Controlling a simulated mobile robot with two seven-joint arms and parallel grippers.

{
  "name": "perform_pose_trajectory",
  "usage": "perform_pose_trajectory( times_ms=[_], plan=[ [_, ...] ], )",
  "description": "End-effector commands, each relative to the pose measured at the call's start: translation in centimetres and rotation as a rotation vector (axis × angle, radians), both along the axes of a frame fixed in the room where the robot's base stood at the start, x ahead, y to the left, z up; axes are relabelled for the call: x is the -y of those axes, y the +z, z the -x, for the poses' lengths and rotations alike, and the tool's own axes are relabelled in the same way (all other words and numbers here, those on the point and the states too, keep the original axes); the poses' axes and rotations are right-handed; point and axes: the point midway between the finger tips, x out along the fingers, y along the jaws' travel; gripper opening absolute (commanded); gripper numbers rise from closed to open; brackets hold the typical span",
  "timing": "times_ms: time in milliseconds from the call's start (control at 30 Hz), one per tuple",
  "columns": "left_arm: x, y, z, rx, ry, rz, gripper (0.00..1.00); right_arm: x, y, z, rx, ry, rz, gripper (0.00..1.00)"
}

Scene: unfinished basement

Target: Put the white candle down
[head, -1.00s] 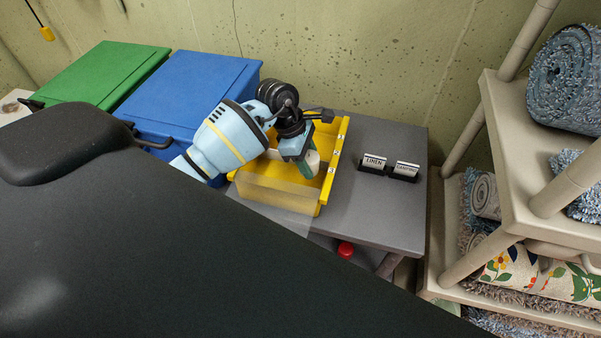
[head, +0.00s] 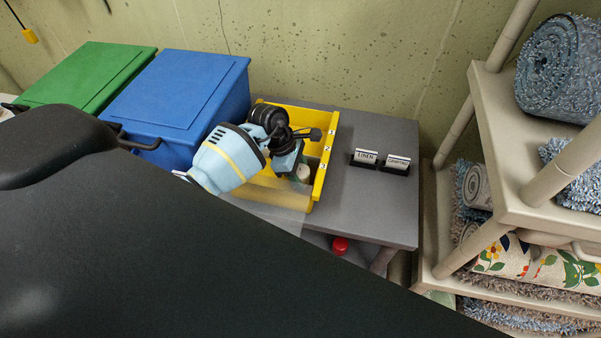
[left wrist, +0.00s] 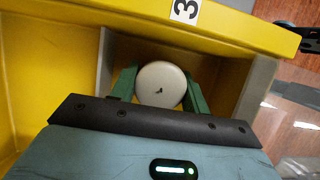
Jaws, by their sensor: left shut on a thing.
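The white candle (left wrist: 161,84) shows from above in the left wrist view as a round white disc with a dark wick. My left gripper (left wrist: 160,88) is shut on it, with a green finger on each side. The candle is inside a compartment of the yellow bin (left wrist: 60,50), by the wall marked 3. My right gripper is not in view.
A blue lidded box (head: 180,95) and a green lidded box (head: 85,75) stand left of the bin. Two small label holders, one reading LINEN (head: 365,157), stand on the grey table (head: 370,212). A shelf with rolled rugs (head: 560,65) is at right.

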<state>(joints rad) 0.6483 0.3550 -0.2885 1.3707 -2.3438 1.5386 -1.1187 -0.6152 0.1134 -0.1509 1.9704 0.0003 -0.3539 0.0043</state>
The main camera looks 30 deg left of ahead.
Motion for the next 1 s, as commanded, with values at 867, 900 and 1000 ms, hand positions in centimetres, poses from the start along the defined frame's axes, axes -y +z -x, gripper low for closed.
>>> perform_pose_trajectory(
  times_ms=[867, 900, 1000],
  plan=[
    [-0.8, 1.8, 0.1, 0.004, 0.000, -0.004, 0.68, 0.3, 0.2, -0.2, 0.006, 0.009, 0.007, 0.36],
    [-1.1, 2.5, 0.2, 0.004, -0.001, -0.005, 0.68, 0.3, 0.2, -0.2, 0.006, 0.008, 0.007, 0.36],
    [-1.9, 4.4, 0.3, 0.005, -0.002, -0.005, 0.68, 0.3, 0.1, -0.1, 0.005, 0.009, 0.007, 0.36]
  ],
)
